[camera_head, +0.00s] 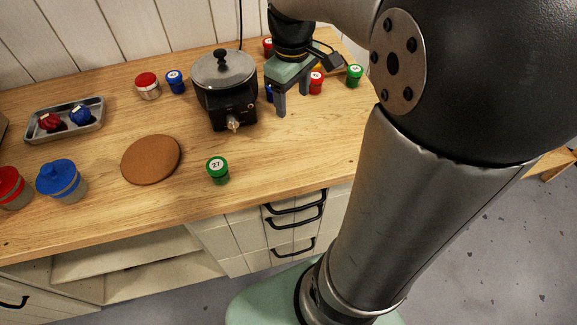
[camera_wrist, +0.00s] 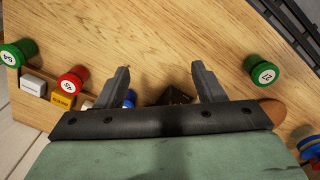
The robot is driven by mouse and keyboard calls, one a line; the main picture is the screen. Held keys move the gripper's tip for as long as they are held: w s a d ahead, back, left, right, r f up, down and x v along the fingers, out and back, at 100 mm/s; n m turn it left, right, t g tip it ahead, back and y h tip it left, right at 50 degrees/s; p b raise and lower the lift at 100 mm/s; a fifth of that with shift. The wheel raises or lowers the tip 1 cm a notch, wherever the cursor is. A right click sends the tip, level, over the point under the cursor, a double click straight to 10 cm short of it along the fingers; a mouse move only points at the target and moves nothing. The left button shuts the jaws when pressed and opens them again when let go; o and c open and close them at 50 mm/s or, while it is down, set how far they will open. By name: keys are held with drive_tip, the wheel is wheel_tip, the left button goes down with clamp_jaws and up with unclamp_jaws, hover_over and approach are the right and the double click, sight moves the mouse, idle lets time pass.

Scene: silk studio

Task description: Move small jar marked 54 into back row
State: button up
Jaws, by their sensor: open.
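A small green jar (camera_head: 354,75) stands near the right end of the worktop. It also shows at the left of the wrist view (camera_wrist: 14,54), its lid number upside down; it looks like 54, but I cannot read it surely. My gripper (camera_head: 294,98) is open above the worktop, right of the black pot, left of this jar and apart from it. In the wrist view, bare wood shows between its fingers (camera_wrist: 160,70). A red jar (camera_head: 316,83) stands between my gripper and the green jar. A blue jar (camera_head: 269,92) is partly hidden behind my gripper.
A black pot (camera_head: 222,90), red jar (camera_head: 148,86) and blue jar (camera_head: 175,81) stand toward the back. Another red jar (camera_head: 268,44) is behind my arm. Green jar 27 (camera_head: 217,171) stands in front, beside a cork mat (camera_head: 151,160). White (camera_wrist: 33,85) and yellow (camera_wrist: 62,101) blocks adjoin the jars.

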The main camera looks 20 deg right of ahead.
drive_tip(key=s+a+f+m, duration=0.2)
drive_tip(key=s+a+f, duration=0.1)
drive_tip(key=s, duration=0.4)
drive_tip(key=s+a+f+m, duration=0.3)
drive_tip(key=s+a, duration=0.1)
drive_tip(key=s, duration=0.3)
drive_tip(key=shift+a+f, duration=0.2)
